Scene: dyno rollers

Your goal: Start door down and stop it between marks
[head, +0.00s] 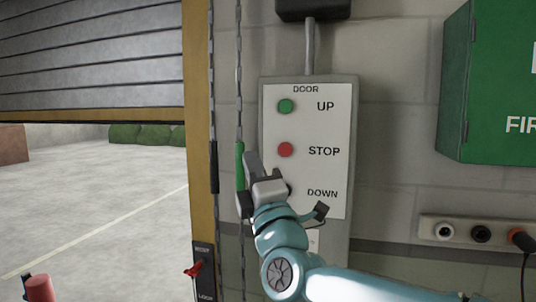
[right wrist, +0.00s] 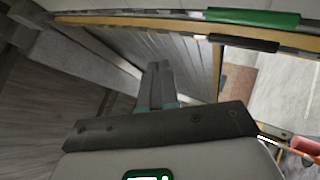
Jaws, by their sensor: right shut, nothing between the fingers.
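The control panel (head: 335,180) has a green UP button (head: 286,106) and a red STOP button (head: 285,149). The DOWN label (head: 322,192) shows, but its button is mostly hidden behind my right gripper. My right gripper (head: 250,162) is shut and empty in front of the panel's left edge, below and left of STOP. Its closed fingers show in the right wrist view (right wrist: 158,85). Whether it touches the panel I cannot tell. My left gripper is out of view.
Two chains hang left of the panel, one with a black sleeve (head: 214,167), one with a green sleeve (head: 239,165). A lock box with a red lever (head: 194,269) is on the yellow post (head: 198,140). A green cabinet (head: 490,85) and a socket strip (head: 470,232) are right.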

